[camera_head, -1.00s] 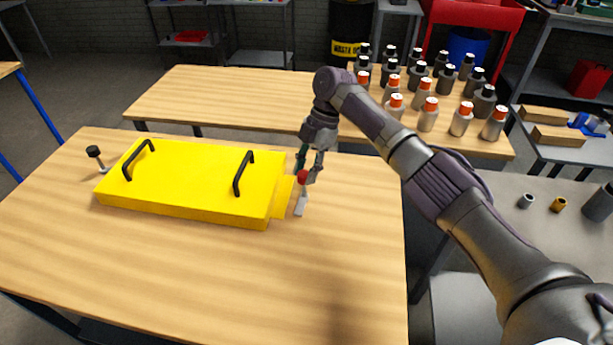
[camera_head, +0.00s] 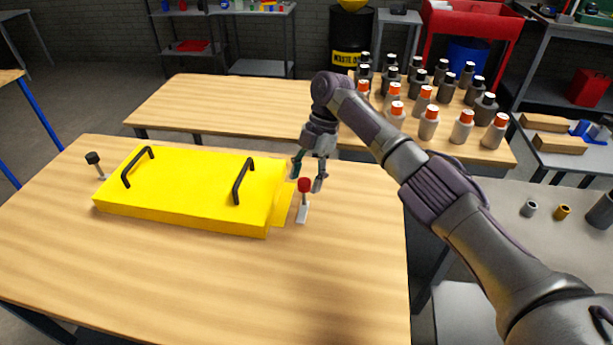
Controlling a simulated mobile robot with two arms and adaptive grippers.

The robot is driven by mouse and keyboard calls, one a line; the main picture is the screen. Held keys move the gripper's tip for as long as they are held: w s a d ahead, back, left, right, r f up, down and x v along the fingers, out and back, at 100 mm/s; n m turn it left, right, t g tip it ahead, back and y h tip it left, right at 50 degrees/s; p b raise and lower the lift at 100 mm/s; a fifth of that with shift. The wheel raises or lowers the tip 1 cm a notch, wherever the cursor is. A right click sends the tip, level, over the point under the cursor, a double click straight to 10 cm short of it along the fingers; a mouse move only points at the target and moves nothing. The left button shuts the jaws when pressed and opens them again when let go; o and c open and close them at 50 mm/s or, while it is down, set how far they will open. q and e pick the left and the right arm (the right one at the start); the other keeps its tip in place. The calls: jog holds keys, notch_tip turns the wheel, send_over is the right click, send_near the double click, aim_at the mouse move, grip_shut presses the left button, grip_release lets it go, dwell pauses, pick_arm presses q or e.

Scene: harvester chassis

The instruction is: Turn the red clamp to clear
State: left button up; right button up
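The red clamp (camera_head: 304,186) has a red knob on a thin stem over a light grey base. It stands on the wooden table at the right end of the yellow chassis panel (camera_head: 195,190), beside its protruding tab. My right gripper (camera_head: 308,182) points down just behind and above the red knob. Its fingers are apart, one on each side as seen from here, and the knob shows in front of them, not visibly gripped. The panel carries two black handles. A black-knobbed clamp (camera_head: 93,158) stands at its left end. My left gripper is not in view.
The wooden table (camera_head: 330,280) is clear in front of the panel and right of the clamp. A second table (camera_head: 220,100) behind holds several bottles with red or black caps (camera_head: 428,122). A grey surface with small cylinders (camera_head: 529,209) lies at the right.

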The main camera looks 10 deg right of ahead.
jog(key=v, duration=1.2)
jog(key=shift+f, duration=0.1)
